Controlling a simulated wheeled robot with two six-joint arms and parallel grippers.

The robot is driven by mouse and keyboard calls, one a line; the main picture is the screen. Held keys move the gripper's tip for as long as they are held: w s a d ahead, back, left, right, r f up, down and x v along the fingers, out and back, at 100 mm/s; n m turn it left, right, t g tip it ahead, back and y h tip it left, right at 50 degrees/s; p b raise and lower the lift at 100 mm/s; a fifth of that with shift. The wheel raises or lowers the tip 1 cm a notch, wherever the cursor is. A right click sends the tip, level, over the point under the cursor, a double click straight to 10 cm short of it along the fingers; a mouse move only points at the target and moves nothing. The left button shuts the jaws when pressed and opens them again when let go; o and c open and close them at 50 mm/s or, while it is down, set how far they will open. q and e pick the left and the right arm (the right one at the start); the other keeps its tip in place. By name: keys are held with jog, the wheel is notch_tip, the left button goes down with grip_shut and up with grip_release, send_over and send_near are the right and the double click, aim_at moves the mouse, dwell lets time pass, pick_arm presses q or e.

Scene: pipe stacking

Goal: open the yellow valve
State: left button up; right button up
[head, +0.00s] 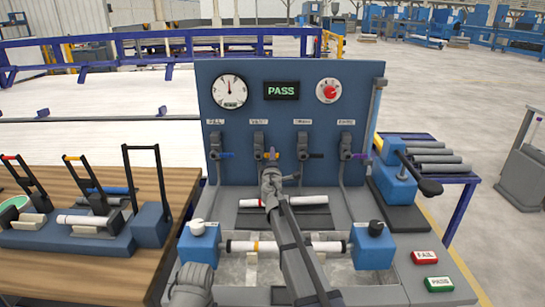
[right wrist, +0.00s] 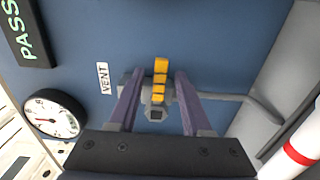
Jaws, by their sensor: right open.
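The yellow valve (head: 272,153) is on the blue panel under the VENT label, second from the left in the valve row. In the right wrist view the yellow handle (right wrist: 160,78) lies between the two purple fingers of my right gripper (right wrist: 157,80), with a gap on each side. My right gripper (head: 270,176) is open at the valve in the head view, and my arm hides the pipe below the handle. My left gripper is not in view.
A gauge (head: 230,91) and a lit PASS display (head: 282,90) are above. A clamped white pipe (head: 320,247) lies below.

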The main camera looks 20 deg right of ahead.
jog(key=shift+x, duration=0.95)
grip_shut()
dwell(0.7)
